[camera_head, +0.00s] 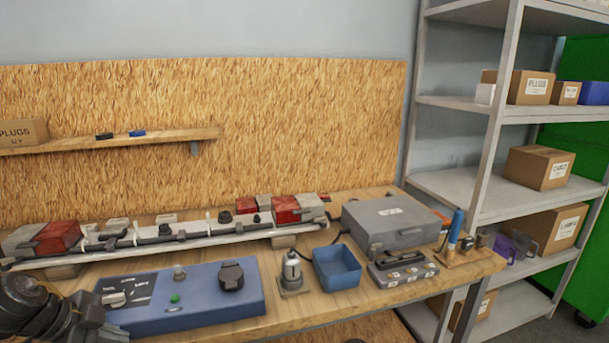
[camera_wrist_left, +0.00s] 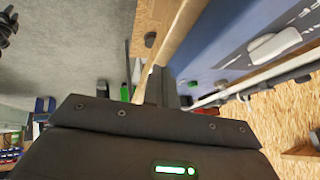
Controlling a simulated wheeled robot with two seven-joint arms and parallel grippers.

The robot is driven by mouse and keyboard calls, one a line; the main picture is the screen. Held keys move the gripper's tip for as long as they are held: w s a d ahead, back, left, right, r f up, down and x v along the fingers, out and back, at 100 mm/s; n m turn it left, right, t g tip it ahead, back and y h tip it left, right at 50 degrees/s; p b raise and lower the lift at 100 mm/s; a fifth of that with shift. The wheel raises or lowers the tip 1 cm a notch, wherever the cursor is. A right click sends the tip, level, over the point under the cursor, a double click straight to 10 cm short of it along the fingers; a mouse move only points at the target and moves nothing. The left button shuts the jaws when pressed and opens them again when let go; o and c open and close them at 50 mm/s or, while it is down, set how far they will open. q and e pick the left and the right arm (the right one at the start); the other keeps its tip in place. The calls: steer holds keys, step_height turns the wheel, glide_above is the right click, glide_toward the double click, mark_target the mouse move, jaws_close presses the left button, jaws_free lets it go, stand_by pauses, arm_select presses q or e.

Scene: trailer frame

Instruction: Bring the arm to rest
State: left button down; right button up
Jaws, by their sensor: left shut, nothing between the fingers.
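My left gripper (camera_head: 100,328) shows at the lower left of the head view, in front of the bench's near edge and beside the blue control box (camera_head: 190,300). In the left wrist view its dark body fills the bottom, and its fingers (camera_wrist_left: 162,88) are shut with nothing between them. The bench edge (camera_wrist_left: 165,45) and the blue box (camera_wrist_left: 235,40) lie just beyond the fingers in that view. My right gripper is in neither view.
The wooden bench (camera_head: 325,305) carries a long light bar (camera_head: 170,237), a grey metal case (camera_head: 390,225), a small blue bin (camera_head: 337,267) and a grey plug on a stand (camera_head: 291,272). Grey shelving (camera_head: 450,185) with boxes stands at right. Bare floor (camera_wrist_left: 80,45) shows beside the bench.

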arm_select(q)
steer(key=s+a+f+n+t+y, duration=0.15)
steer(key=s+f+n, duration=0.25)
steer(key=f, duration=0.4)
steer(key=s+f+n+t+y, duration=0.3)
steer(key=s+f+n, duration=0.15)
steer(key=f, duration=0.45)
steer(key=s+d+f+n+g, duration=0.2)
steer(key=s+d+f+g, duration=0.15)
steer(key=s+d, duration=0.35)
steer(key=s+d+f+n+g, duration=0.1)
steer(key=s+d+f+g, duration=0.25)
steer(key=s+d, duration=0.4)
step_height(320, 180, down, 25)
steer(key=d, duration=0.1)
steer(key=s+a+f+g, duration=0.1)
steer(key=s+a+f, duration=0.1)
steer(key=s+f, duration=1.4)
steer(key=shift+a+f+g, duration=0.25)
steer(key=shift+a+g, duration=0.05)
steer(key=shift+g, duration=0.05)
